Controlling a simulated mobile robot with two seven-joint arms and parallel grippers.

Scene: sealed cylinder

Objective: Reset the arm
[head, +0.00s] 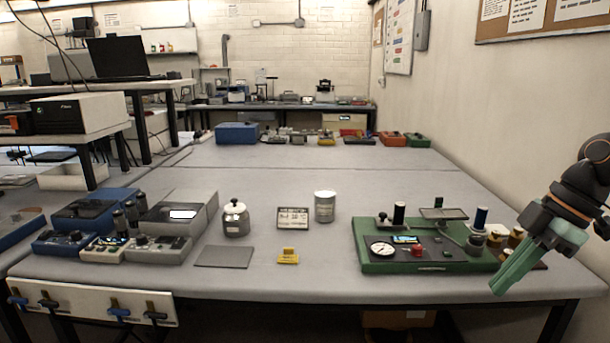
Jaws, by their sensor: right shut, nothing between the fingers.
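My right gripper (512,272) comes in from the right edge, green-fingered and pointing down and to the left. Its fingers are together, with nothing held. It is just right of the green apparatus board (375,266), near the front right of the table, and overlaps the view of that end. My left gripper is not in view. A metal cylinder (325,207) stands upright at the middle of the table. A lidded metal jar (235,220) stands to its left.
Blue and grey instrument boxes (178,214) fill the left side. A wall (500,110) bounds the right.

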